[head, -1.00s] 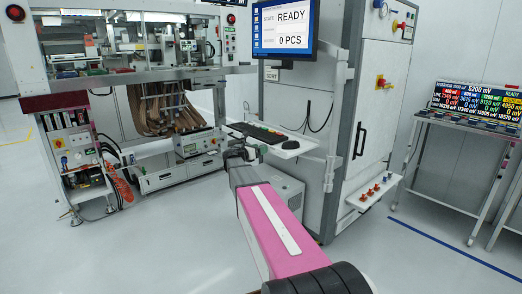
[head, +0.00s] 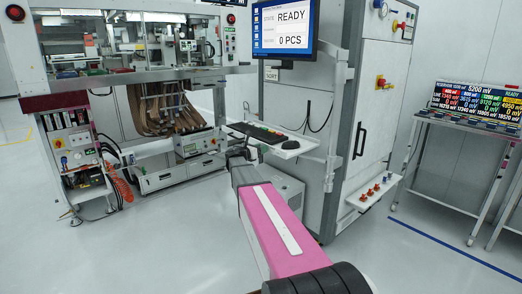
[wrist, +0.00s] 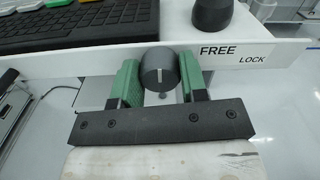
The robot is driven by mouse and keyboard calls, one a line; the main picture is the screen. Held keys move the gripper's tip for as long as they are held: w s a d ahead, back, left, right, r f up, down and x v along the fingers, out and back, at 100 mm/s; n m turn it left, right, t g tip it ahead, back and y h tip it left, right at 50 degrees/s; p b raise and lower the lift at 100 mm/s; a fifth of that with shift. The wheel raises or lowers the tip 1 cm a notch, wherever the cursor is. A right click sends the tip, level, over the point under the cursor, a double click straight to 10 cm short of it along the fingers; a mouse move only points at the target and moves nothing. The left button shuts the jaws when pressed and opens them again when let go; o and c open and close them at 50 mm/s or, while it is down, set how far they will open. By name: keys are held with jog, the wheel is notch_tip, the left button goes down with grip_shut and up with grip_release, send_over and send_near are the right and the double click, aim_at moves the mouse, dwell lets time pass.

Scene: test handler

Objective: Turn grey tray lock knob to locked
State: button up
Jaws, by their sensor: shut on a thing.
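The dark grey lock knob (wrist: 158,70) sits on the front edge of the white shelf in the wrist view, with a short pale mark on its face that looks roughly upright. My gripper (wrist: 160,80) has one green finger on each side of the knob and is shut on it. A label reading FREE and LOCK (wrist: 234,53) is on the shelf edge right of the knob. In the head view my gripper (head: 240,155) is at the shelf's left end, and the knob is too small or hidden to make out there.
A keyboard (wrist: 85,25) lies on the shelf behind the knob, and a dark rounded object (wrist: 212,15) stands behind the label. In the head view the white shelf (head: 290,147) sits beside the tall cabinet, below the READY monitor (head: 283,28). Floor at left front is clear.

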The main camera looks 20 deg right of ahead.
jog(key=m, duration=0.8)
jog(key=shift+m, duration=0.4)
jog(key=m, duration=0.4)
jog(key=shift+s+m, duration=0.1)
jog(key=shift+m, duration=2.2)
jog(key=shift+f, duration=0.1)
jog(key=o, duration=0.9)
jog(key=shift+o, duration=0.2)
